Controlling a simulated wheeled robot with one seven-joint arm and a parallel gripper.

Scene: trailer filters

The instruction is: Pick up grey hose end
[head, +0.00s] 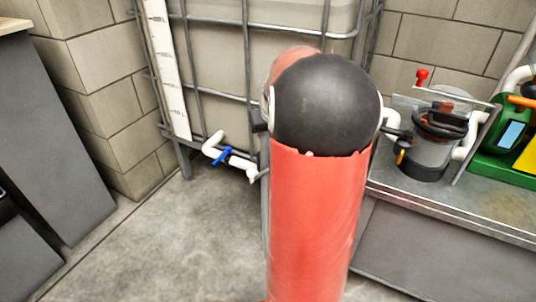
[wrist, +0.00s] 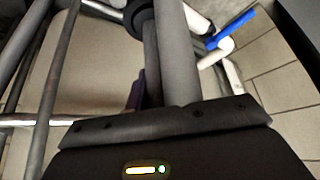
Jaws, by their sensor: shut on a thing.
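The grey hose end (wrist: 177,55) runs up the middle of the wrist view, directly in front of my gripper (wrist: 160,105). My gripper is shut on it. The fingertips are mostly hidden, so the exact contact does not show. A thin grey length, which looks like the hose, hangs along the left edge of my red arm in the head view (head: 264,215). In the head view my own arm hides the gripper.
A caged tank (head: 220,75) stands behind my arm. Its white outlet pipe (head: 240,163) has a blue valve handle (head: 222,156), also close by in the wrist view (wrist: 235,28). A metal bench (head: 460,205) at right carries a grey pump (head: 428,155). Floor at left is clear.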

